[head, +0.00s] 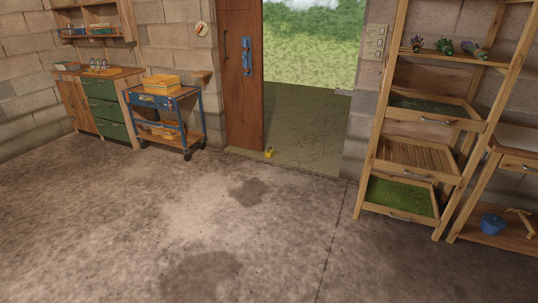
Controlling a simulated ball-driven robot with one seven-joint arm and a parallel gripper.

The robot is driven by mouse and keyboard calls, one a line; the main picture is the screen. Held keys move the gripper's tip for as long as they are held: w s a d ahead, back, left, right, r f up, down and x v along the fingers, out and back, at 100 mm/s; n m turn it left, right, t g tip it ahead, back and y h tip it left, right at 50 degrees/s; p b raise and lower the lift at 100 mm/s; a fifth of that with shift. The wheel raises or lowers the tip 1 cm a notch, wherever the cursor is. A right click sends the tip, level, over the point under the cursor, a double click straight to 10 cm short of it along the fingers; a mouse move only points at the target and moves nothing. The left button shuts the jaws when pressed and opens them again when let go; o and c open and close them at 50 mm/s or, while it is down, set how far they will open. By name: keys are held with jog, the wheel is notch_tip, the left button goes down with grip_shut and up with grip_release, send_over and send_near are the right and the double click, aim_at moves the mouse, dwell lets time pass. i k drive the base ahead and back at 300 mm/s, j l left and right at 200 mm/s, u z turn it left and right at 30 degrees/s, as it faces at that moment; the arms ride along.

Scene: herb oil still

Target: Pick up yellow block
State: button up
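A small yellow block (268,153) lies on the floor at the threshold of the open doorway, near the foot of the wooden door. It is far off and small, and it seems to have a dark part on it. My gripper is not in view.
The wooden door (240,85) stands at the doorway's left side. A blue cart (183,118) with a yellow box (162,84) on top stands left of it. A wooden shelf rack (373,150) stands at the right. The concrete floor (185,215) between is clear, with dark stains.

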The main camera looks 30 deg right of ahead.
aim_at(269, 153)
jog(key=i+l+z, duration=0.3)
jog(key=i, duration=0.25)
jog(key=i+l+z, duration=0.2)
jog(key=i+z, duration=0.15)
jog(key=i, duration=0.2)
jog(key=i+z, duration=0.3)
jog(key=i, duration=4.45)
jog(key=i+u, duration=0.1)
jog(key=i, duration=0.6)
jog(key=i+l, duration=0.2)
jog(key=i, duration=0.55)
jog(key=j+u, duration=0.05)
